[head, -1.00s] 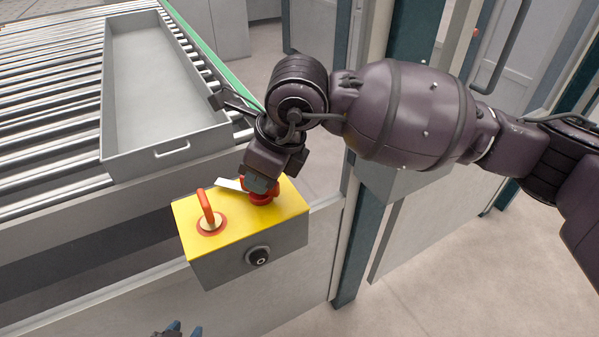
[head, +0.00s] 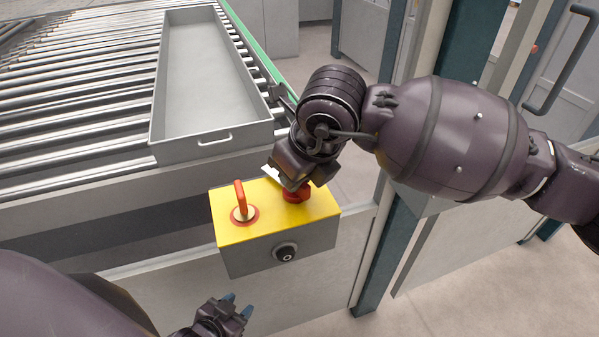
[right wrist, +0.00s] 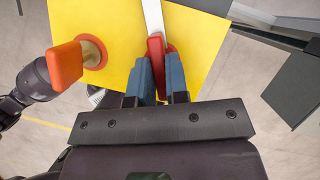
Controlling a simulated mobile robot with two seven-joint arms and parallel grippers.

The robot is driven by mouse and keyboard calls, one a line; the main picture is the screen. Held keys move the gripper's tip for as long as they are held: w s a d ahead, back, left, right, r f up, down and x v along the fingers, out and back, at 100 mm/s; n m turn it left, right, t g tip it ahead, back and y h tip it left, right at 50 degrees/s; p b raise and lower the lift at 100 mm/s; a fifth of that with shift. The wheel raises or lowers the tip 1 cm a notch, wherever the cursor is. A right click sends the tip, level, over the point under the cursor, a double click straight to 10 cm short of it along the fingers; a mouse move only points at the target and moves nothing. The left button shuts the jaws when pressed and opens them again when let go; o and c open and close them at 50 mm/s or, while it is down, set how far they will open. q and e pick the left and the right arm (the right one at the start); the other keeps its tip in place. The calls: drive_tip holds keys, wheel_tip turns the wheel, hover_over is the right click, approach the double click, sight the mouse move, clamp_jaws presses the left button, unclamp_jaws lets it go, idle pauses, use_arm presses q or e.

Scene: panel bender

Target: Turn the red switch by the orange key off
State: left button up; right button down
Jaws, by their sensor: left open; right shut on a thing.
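The yellow-topped control box (head: 262,226) stands below the conveyor's end in the head view. The orange key (head: 241,200) stands upright on its left part; in the right wrist view the key (right wrist: 66,66) is at the left. The red switch (head: 297,194) is on the box's right part, partly hidden under my right gripper. In the right wrist view my right gripper (right wrist: 160,78) is shut on the red switch (right wrist: 156,54), one blue finger on each side. My left gripper (head: 236,307) is open and empty, low in front of the box.
A grey tray (head: 205,145) lies on the roller conveyor (head: 90,90) behind the box. A round black knob (head: 286,252) is on the box's front face. A teal post (head: 385,255) stands to the right. Floor shows beyond it.

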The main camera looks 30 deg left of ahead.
drive_tip(key=shift+r, duration=0.1)
drive_tip(key=c, duration=1.1)
unclamp_jaws()
use_arm(q)
drive_tip(key=shift+w+r, duration=0.15)
drive_tip(key=shift+w, duration=0.15)
drive_tip(key=shift+s+r, duration=0.1)
drive_tip(key=shift+s, duration=0.1)
use_arm(e)
drive_tip(key=v, duration=1)
drive_tip(key=shift+d+r, duration=0.15)
drive_tip(key=shift+r, duration=0.2)
use_arm(q)
drive_tip(key=shift+w+r, duration=0.1)
drive_tip(key=shift+w, duration=0.1)
